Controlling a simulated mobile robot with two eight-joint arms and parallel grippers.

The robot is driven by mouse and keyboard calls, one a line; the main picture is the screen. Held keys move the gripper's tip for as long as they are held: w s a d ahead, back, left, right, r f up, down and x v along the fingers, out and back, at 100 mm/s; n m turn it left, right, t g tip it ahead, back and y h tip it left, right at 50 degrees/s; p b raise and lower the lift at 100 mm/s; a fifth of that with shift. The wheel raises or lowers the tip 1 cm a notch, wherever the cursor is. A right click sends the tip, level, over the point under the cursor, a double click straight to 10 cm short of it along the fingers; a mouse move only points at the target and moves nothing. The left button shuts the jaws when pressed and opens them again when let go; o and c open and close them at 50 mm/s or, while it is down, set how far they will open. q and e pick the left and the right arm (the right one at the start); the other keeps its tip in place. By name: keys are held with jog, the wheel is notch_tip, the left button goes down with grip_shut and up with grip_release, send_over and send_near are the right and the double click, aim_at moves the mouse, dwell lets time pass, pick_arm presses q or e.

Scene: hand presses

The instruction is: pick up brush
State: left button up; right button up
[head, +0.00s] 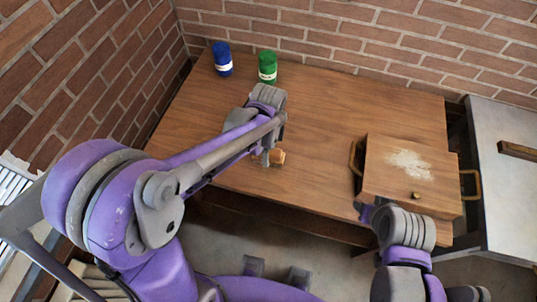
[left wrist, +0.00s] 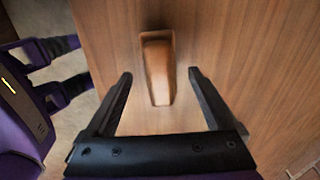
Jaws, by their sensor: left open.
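The brush (head: 278,157) is a small brown wooden piece lying on the wooden table, near its front edge in the head view. In the left wrist view the brush (left wrist: 157,62) points lengthwise toward my gripper, its wider end away. My left gripper (head: 267,158) is open above the brush. In the left wrist view its two dark fingers stand to either side of the brush's near end, with clear gaps. Nothing is held. My right arm shows at the lower right of the head view, but its fingers do not show.
A wooden board (head: 420,180) with side handles, a knob and a white powdery patch is on the table's right. Blue (head: 222,59) and green (head: 267,67) cans stand at the back, near brick walls. A grey table (head: 505,185) adjoins at right. The table's middle is clear.

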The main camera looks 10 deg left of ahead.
pick_arm(q)
notch_tip(320, 180, down, 2)
jog(key=shift+f, duration=0.2)
grip_shut()
dwell(0.4)
notch_tip(320, 180, up, 10)
jog(key=shift+r+p, duration=0.1)
jog(key=shift+p, duration=0.2)
jog(key=c, duration=0.6)
grip_release()
jog(key=c, duration=0.7)
jog(key=shift+s, duration=0.1)
